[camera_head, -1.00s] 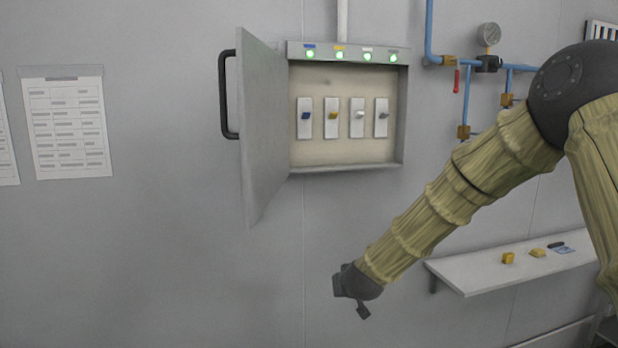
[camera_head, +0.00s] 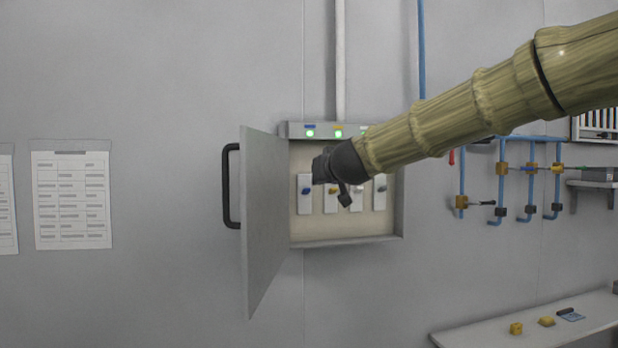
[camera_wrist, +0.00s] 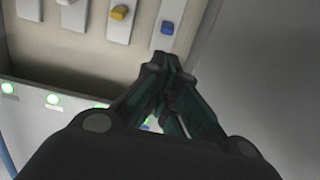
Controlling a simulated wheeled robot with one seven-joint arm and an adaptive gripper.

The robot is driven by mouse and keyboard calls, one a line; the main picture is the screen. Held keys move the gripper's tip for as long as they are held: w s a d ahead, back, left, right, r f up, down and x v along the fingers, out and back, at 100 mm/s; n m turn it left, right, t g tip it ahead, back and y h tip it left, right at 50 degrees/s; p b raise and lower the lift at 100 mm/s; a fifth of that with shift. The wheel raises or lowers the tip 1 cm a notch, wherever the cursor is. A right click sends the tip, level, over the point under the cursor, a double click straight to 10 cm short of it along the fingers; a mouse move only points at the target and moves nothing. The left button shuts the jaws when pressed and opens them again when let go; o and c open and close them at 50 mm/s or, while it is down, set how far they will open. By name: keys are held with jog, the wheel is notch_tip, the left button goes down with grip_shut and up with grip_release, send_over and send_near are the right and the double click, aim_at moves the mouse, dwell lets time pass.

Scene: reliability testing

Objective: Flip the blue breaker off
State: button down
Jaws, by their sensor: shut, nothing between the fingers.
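The blue breaker (camera_head: 306,191) is the leftmost switch on a white plate in the open panel box (camera_head: 340,238). The green lamp (camera_head: 310,133) above it is lit. The blue breaker also shows in the wrist view (camera_wrist: 167,28), just beyond my fingertips. My gripper (camera_head: 318,180) is in front of the box, beside the blue breaker in the head view. In the wrist view, my gripper (camera_wrist: 163,62) has its fingertips together and empty, apart from the blue toggle in the picture. Whether it touches the plate cannot be told. My gripper and arm partly hide the other breakers.
The yellow breaker (camera_head: 331,190) is close to my gripper, with white and grey ones to its right. The open panel door (camera_head: 262,220) with its black handle (camera_head: 231,186) stands out at the left. A shelf (camera_head: 480,338) and blue pipes (camera_head: 463,180) are at the right.

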aim_at(305, 179)
jog(key=shift+w, duration=0.1)
dwell(0.3)
jog(key=shift+p+x, duration=2)
jog(key=shift+x, duration=3)
jog(key=shift+f+b, duration=0.3)
jog(key=shift+b, duration=0.8)
jog(key=shift+r+t, duration=0.15)
jog(key=shift+t, duration=0.15)
jog(key=shift+b, duration=0.35)
